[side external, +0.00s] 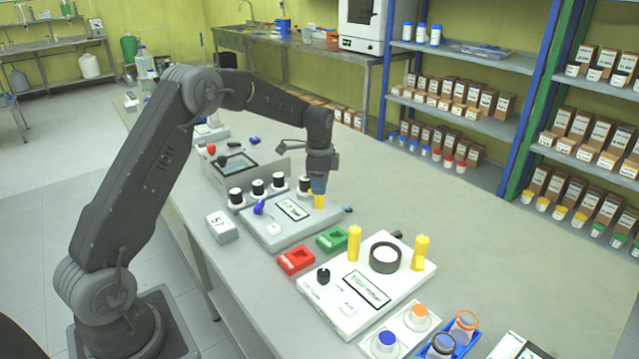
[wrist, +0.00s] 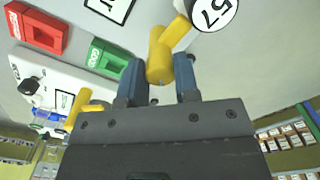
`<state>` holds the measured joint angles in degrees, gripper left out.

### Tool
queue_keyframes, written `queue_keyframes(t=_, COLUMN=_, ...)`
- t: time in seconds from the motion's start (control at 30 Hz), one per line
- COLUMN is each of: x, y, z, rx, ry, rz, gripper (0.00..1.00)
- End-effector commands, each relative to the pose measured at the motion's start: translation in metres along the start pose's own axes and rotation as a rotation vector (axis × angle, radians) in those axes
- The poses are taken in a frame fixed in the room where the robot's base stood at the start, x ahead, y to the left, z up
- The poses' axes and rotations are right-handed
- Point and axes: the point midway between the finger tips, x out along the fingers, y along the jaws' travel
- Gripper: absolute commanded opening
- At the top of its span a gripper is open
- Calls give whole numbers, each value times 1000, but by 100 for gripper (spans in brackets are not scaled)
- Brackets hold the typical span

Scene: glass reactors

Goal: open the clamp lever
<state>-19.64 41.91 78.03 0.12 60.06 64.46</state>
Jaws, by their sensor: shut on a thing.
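The yellow clamp lever (wrist: 159,54) shows between my gripper's blue fingers in the wrist view. My gripper (wrist: 160,68) is shut on it, with one finger on each side. A yellow arm runs from the lever toward a round white disc (wrist: 212,10) with a dark rim and a number on it. In the side view the lever's yellow (side external: 319,201) shows just under my gripper (side external: 318,188), which points down at the right part of a grey-white station (side external: 275,238). My fingers hide part of the lever there.
A red tray (side external: 296,261) and a green tray (side external: 333,239) lie close in front. A white station (side external: 345,308) with two yellow posts (side external: 354,243) and a dark ring (side external: 385,258) stands nearer the camera. The bench's right side is clear.

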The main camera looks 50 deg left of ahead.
Motion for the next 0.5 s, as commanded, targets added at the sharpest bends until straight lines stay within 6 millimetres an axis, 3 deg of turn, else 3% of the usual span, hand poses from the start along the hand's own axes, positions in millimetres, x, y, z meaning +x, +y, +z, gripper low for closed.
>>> queue_keyframes(t=0.27, x=0, y=0, z=0, rx=-57, ry=2, rz=-1, gripper=5)
queue_keyframes(t=0.5, x=0, y=0, z=-1, rx=-216, ry=3, rz=0, gripper=5)
